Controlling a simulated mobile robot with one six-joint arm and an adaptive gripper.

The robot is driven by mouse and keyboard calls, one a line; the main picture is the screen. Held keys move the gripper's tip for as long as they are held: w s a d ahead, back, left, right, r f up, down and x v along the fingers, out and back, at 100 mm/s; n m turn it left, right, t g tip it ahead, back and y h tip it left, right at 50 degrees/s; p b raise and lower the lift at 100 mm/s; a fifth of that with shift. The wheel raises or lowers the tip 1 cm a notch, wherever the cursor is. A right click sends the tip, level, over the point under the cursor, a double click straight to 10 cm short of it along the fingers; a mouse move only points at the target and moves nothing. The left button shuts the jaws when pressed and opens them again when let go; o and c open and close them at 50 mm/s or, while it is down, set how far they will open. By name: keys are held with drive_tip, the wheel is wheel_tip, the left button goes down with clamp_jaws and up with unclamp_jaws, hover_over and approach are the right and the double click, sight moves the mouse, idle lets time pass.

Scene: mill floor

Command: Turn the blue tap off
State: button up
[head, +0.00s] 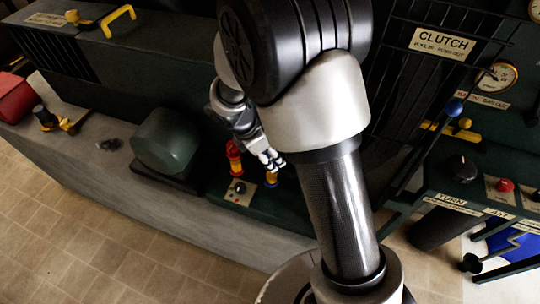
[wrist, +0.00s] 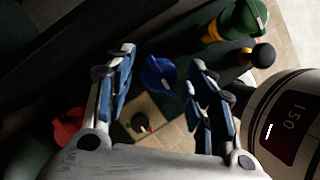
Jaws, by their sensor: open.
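The blue tap (wrist: 158,75) shows in the wrist view between the two fingers of my gripper (wrist: 160,60). The fingers are open, one on each side of the tap, with a gap showing on both sides. I cannot tell how deep the tap sits between them. In the head view my gripper (head: 270,160) is over the small dark green ledge, above a yellow fitting (head: 271,180). The blue handle is hidden there, so I cannot tell its turn from that side.
A red tap (head: 234,155) stands just left of my gripper; its red handle shows in the wrist view (wrist: 68,128). A pale plate with a black dial (wrist: 139,122) lies close by. A green rounded housing (head: 165,140) is further left. A blue-knobbed lever (head: 454,108) stands right.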

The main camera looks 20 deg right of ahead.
drive_tip(key=shift+c, duration=0.6)
drive_tip(key=c, duration=0.9)
